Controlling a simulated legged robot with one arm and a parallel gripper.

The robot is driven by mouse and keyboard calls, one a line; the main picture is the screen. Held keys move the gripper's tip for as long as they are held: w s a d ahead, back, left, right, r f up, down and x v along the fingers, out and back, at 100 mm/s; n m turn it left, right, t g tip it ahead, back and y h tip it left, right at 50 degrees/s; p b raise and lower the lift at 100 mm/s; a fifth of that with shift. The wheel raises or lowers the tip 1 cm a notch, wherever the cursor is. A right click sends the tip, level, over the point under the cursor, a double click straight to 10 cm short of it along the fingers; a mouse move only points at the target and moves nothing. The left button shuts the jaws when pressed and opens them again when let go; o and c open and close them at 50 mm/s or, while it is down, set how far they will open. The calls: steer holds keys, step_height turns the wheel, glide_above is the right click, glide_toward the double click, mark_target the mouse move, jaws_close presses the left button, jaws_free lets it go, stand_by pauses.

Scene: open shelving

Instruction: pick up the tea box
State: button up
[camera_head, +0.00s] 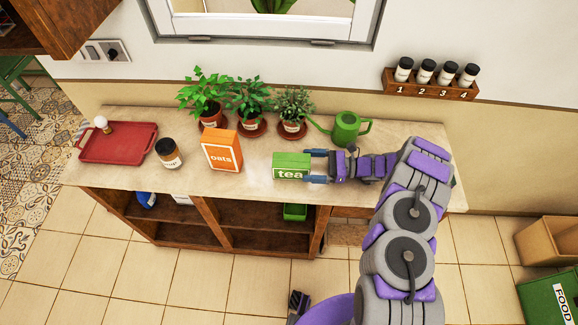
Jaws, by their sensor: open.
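A green tea box (291,172) with a white "tea" label lies on the light countertop, right of the orange oats box. My gripper (314,167) comes in from the right with its jaws open. Its two blue fingertips are at the right end of the tea box, one toward the back and one toward the front. I cannot tell whether the fingertips touch the box. The right end of the box is partly hidden by the fingers.
The oats box (222,152), a dark jar (168,154) and a red tray (117,144) stand to the left. Several potted plants (248,96) and a green watering can (346,128) are behind. A spice rack (430,88) hangs on the wall. Open shelves (265,240) lie below.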

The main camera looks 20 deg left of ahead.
mark_target(296, 164)
steer(key=shift+s+a+r, duration=0.15)
steer(key=shift+s+a, duration=0.05)
steer(key=shift+a, duration=0.2)
steer(key=x, duration=0.5)
steer(key=shift+w+a+b, duration=0.1)
steer(key=shift+w+b, duration=0.05)
steer(key=shift+b, duration=0.2)
steer(key=shift+d, duration=0.6)
steer(key=c, duration=0.6)
steer(key=shift+a, duration=0.15)
steer(key=c, duration=0.4)
steer(key=shift+a, duration=0.2)
steer(key=shift+c, duration=0.5)
steer(key=shift+d, duration=0.1)
